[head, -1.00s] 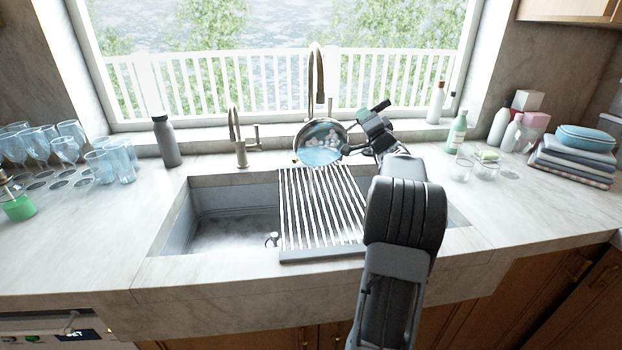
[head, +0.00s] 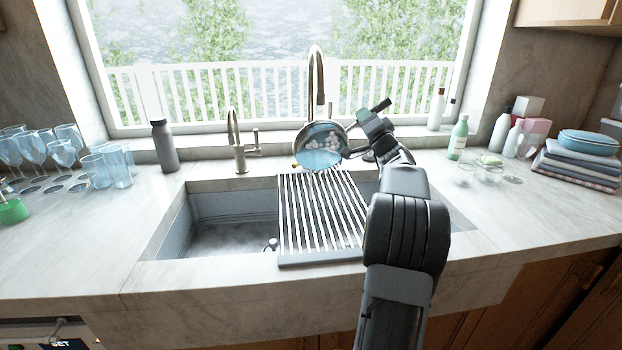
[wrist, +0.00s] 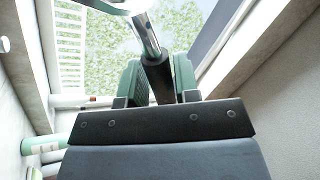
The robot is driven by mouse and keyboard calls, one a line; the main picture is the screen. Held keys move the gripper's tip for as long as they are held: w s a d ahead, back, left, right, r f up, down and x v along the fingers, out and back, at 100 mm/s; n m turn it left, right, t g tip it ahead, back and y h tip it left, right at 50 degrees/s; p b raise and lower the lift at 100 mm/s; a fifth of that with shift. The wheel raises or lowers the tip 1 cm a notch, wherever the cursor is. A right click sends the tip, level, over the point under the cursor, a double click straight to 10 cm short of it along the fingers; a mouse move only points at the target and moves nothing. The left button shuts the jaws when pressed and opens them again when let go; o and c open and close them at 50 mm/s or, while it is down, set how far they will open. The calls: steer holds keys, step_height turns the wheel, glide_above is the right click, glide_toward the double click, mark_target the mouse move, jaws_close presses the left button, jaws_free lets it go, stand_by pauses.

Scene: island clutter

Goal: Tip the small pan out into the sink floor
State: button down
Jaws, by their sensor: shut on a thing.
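The small pan (head: 320,158) is in the air above the back of the drying rack, by the foot of the tall faucet. It is tilted so its inside faces the camera, with pale lumps and something blue in it. My gripper (head: 366,140) is to its right, shut on the pan's handle; in the wrist view the dark handle (wrist: 157,80) runs between the green fingers, and only the pan's edge shows at the top. The sink floor (head: 225,238) shows in the open left part of the sink. The rack and my arm hide the rest.
The slatted drying rack (head: 322,225) covers the middle of the sink. A tall faucet (head: 316,80) and a smaller one (head: 235,140) stand behind. Glasses (head: 105,168) and a grey bottle (head: 164,146) are at left; bottles, small glasses and folded cloths (head: 578,165) at right.

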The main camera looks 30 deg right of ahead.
steer(key=shift+s+a+r+b, duration=0.15)
steer(key=shift+a+b, duration=0.1)
steer(key=shift+b, duration=0.9)
steer(key=b, duration=0.1)
steer(key=a+n+t+b, duration=0.1)
steer(key=b, duration=0.1)
steer(key=shift+s+r+y, duration=0.3)
steer(key=shift+r, duration=0.05)
steer(key=shift+a+r+n+b, duration=0.1)
steer(key=shift+r+n+b, duration=0.1)
steer(key=shift+n+b, duration=0.25)
steer(key=shift+s+a+f+t+b, duration=0.15)
steer(key=shift+t+b, duration=0.15)
steer(key=shift+b, duration=0.3)
steer(key=shift+s+a+n+y+b, duration=0.2)
steer(key=shift+n+y+b, duration=0.15)
steer(key=shift+b, duration=0.45)
steer(key=shift+s+a+r+n+t+y+b, duration=0.3)
steer(key=shift+a+r+n+t+b, duration=0.2)
steer(key=shift+b, duration=0.8)
steer(key=shift+s+a+f+n+y+b, duration=0.1)
steer(key=shift+a+n+y+b, duration=0.25)
steer(key=shift+b, duration=0.45)
